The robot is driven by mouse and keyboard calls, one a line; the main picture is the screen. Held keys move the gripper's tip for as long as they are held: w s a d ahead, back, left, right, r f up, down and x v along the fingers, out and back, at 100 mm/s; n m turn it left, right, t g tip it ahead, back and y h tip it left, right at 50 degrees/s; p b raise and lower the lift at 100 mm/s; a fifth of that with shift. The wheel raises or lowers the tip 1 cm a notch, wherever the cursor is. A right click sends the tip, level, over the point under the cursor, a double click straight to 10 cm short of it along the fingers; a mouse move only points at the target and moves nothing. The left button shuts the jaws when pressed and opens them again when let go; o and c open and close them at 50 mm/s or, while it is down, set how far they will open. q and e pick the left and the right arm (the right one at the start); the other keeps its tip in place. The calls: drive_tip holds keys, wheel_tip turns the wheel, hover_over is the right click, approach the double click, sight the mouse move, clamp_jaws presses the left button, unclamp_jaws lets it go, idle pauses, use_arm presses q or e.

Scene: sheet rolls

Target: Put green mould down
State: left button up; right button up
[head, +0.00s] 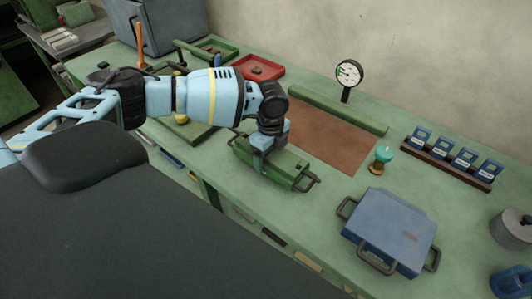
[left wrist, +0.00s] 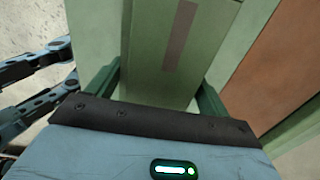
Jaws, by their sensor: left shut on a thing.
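The green mould (head: 274,170) is a long block with dark loop handles at its ends, near the front edge of the bench in the head view. My left gripper (head: 266,143) is over its middle, pointing down and shut on it. In the left wrist view, the green mould (left wrist: 165,85) lies between the two fingers of my left gripper (left wrist: 162,88). I cannot tell whether its underside touches the bench. My right gripper is not in view.
The green bench (head: 328,205) has bare top between the mould and a blue case (head: 390,228) with handles. A brown mat (head: 320,135) lies behind, with a green bar (head: 338,109) along its back. A teal-topped stamp (head: 381,158) stands right of the mat. A red tray (head: 259,68) is farther back.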

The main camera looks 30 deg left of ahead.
use_arm(q)
drive_tip(key=shift+w+r, duration=0.15)
drive_tip(key=shift+r, duration=0.1)
drive_tip(key=shift+f, duration=1.7)
drive_tip(key=o, duration=1.9)
drive_tip(key=shift+s+f, duration=0.25)
drive_tip(key=shift+f, duration=0.1)
drive_tip(key=shift+r, duration=0.1)
wheel_tip(320, 180, up, 12)
